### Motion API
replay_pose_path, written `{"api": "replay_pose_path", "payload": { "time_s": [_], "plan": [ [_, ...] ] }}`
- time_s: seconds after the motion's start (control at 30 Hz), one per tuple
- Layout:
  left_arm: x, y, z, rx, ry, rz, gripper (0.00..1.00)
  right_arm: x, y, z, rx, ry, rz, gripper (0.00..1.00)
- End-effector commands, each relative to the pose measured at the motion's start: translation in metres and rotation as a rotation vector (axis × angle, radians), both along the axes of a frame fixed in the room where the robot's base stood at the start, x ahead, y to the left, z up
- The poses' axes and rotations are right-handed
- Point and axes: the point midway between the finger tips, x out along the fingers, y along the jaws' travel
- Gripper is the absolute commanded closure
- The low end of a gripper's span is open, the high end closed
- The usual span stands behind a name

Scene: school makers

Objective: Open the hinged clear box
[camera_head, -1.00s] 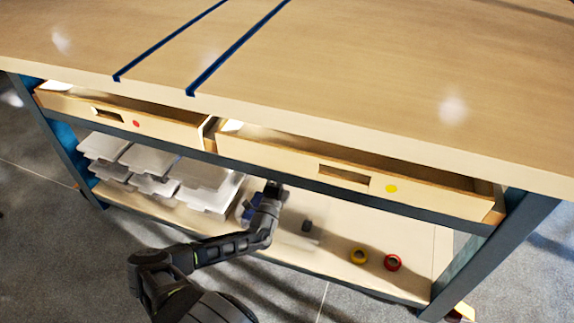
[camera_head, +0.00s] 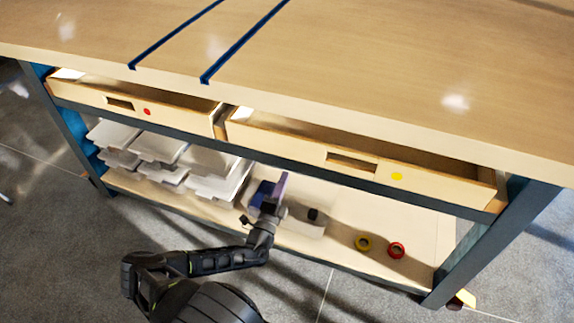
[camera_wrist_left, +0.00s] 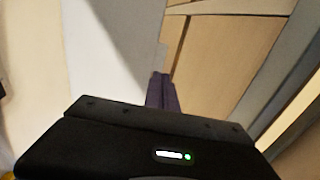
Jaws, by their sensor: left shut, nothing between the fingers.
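A pale, see-through box (camera_head: 303,222) sits on the lower shelf, just right of my left gripper, with a small dark piece (camera_head: 313,214) on or in it. Its outline is faint, and I cannot tell whether its lid is open. My left gripper (camera_head: 281,180) points up and inward over the shelf in the head view, beside the box's left side. In the left wrist view its purple fingers (camera_wrist_left: 161,92) are together with nothing between them. A blue item (camera_head: 261,194) shows just left of the gripper, partly hidden by it. My right gripper is not in view.
Stacked white trays (camera_head: 208,165) fill the shelf's left part. A yellow ring (camera_head: 363,243) and a red ring (camera_head: 396,250) lie to the right. Two drawers, left (camera_head: 130,104) and right (camera_head: 350,160), stand partly open above the shelf. The tabletop (camera_head: 380,70) is bare apart from two blue stripes.

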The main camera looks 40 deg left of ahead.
Motion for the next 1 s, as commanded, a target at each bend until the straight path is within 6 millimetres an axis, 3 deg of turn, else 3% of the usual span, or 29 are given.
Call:
{"api": "replay_pose_path", "payload": {
  "time_s": [0.1,0.3,1.0],
  "plan": [
    [-0.022,-0.006,-0.006,-0.001,0.002,0.002,1.00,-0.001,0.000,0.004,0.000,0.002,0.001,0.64],
    [-0.039,-0.013,-0.012,0.000,0.000,0.001,1.00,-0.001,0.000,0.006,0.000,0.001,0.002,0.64],
    [-0.041,-0.013,-0.013,0.001,0.000,0.000,1.00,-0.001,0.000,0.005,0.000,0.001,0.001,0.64]
  ]
}}
